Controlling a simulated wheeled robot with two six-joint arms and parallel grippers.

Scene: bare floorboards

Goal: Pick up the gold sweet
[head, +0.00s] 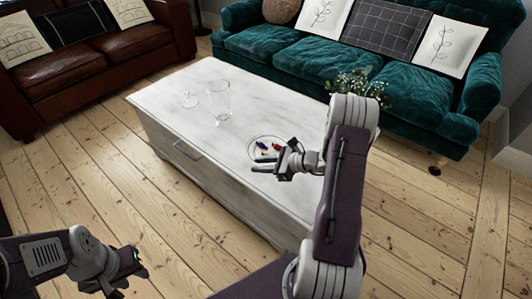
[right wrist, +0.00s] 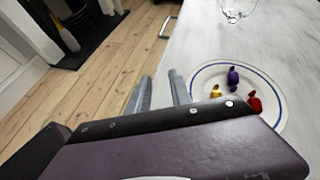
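The gold sweet (right wrist: 215,91) lies on a white plate with a blue ring (right wrist: 208,70), beside a purple sweet (right wrist: 233,77) and a red sweet (right wrist: 254,102). My right gripper (head: 258,164) is over the near edge of the plate in the head view. In the right wrist view its two fingers (right wrist: 160,76) stand apart with nothing between them, and the gold sweet is to their right. In the head view I cannot clearly make out the gold sweet near the gripper. My left gripper (head: 143,264) is low at the left, away from the table; its fingers are unclear.
The plate stands on a whitish coffee table (head: 175,98). A clear glass (head: 218,103) and another glass item (head: 190,98) stand further left on it. Flowers (head: 355,86) are behind my right arm. A teal sofa (head: 255,45) and a brown sofa (head: 95,65) flank the table.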

